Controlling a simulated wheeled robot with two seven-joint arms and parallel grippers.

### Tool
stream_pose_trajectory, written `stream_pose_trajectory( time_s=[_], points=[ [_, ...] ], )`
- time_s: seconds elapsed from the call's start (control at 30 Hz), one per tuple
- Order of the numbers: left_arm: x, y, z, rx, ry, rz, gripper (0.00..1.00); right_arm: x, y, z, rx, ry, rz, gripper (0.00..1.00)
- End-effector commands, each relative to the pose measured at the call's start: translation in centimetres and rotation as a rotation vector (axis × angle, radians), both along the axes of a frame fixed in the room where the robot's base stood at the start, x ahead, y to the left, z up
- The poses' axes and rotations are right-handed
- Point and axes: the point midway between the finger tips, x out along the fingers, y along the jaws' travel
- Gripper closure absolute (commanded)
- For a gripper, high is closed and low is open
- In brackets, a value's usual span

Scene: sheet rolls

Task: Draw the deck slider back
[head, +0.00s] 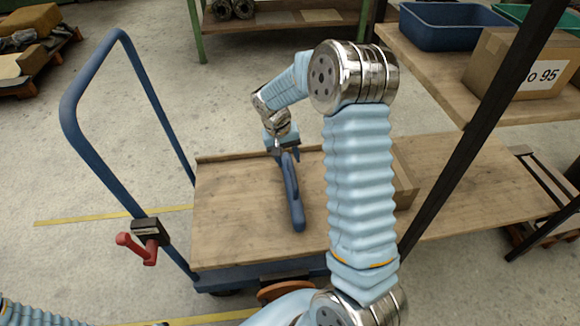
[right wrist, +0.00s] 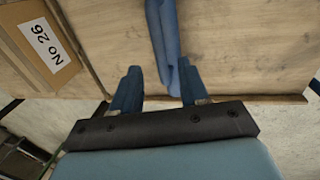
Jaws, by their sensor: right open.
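A long blue bar, which looks like the deck slider (head: 293,195), lies along the wooden deck (head: 235,215) of a blue-framed cart. Its near end is rounded. In the right wrist view the bar (right wrist: 166,35) runs down from the top edge, with its lower end between my fingers. My right gripper (head: 284,154) is at the bar's far end, near the deck's back edge. In the right wrist view its two blue fingers (right wrist: 160,75) stand apart, one on each side of the bar. I cannot tell whether they touch it. My left gripper is out of view.
The cart's blue push handle (head: 85,130) rises at left, with a red lever (head: 138,249) on it. A cardboard box (head: 402,180) stands at the deck's right, partly behind my arm; its label shows in the wrist view (right wrist: 45,40). A dark post (head: 470,145) and shelf (head: 425,75) stand at right.

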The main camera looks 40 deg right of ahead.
Motion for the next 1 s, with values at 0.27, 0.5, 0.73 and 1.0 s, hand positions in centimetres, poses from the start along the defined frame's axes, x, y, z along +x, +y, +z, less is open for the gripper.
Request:
stream_pose_trajectory(
  time_s=[0.27,0.5,0.73,1.0],
  points=[
    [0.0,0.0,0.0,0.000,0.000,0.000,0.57,-0.4,-0.8,-4.2,0.000,0.002,-0.001,0.56],
    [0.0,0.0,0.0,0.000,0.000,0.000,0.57,-0.4,-0.9,-4.9,0.000,-0.001,0.000,0.56],
    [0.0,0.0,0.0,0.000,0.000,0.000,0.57,-0.4,-0.9,-4.8,0.000,-0.001,0.000,0.69],
    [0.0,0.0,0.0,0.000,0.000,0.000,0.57,-0.4,-0.8,-4.8,0.000,-0.001,0.000,1.00]
  ],
)
